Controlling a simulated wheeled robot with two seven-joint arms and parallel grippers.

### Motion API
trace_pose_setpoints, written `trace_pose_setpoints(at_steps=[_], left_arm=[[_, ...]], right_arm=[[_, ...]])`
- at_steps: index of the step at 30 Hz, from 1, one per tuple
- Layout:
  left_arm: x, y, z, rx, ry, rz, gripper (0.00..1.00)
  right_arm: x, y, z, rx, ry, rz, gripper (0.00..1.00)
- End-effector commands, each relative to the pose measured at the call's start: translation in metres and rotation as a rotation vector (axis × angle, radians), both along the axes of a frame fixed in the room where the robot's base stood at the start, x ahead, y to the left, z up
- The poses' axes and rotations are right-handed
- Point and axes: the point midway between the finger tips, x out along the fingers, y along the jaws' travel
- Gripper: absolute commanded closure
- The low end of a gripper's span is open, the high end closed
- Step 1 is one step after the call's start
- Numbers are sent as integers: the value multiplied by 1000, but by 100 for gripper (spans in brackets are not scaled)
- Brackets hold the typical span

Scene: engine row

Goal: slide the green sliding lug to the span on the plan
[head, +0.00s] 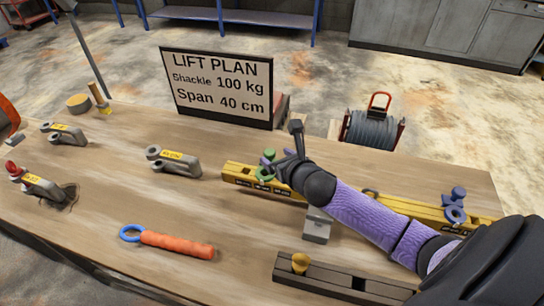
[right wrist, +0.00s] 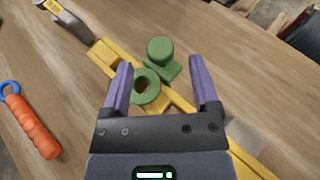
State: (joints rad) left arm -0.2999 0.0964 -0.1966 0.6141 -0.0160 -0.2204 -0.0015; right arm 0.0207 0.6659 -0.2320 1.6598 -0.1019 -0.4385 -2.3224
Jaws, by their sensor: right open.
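The green sliding lug (head: 266,165) sits near the left end of the yellow beam (head: 236,173). In the right wrist view the lug shows a round knob (right wrist: 160,50) and a ring (right wrist: 146,86). My right gripper (head: 285,165) is open over the lug, its purple fingers (right wrist: 161,80) on either side of the ring. I cannot tell whether they touch it. A purple lug (head: 454,205) sits near the beam's right end. The plan board (head: 219,87) reads "LIFT PLAN, Shackle 100 kg, Span 40 cm". The beam's scale is too small to read. My left gripper is out of view.
Grey shackles with yellow tags (head: 174,160) lie on the left of the wooden table. An orange handle with a blue ring (head: 177,243) lies in front. A cable reel (head: 371,130) stands behind the beam.

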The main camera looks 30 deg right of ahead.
Motion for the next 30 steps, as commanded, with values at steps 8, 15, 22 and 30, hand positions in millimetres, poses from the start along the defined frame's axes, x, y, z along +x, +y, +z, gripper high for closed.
trace_pose_setpoints(at_steps=[8,15,22,30], left_arm=[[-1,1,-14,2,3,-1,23],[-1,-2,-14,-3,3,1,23],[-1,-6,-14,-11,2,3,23],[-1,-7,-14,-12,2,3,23]], right_arm=[[32,-2,-14,2,1,0,22],[33,-2,-14,3,0,1,22],[33,-2,-14,2,0,0,69],[33,-2,-14,4,0,1,100]])
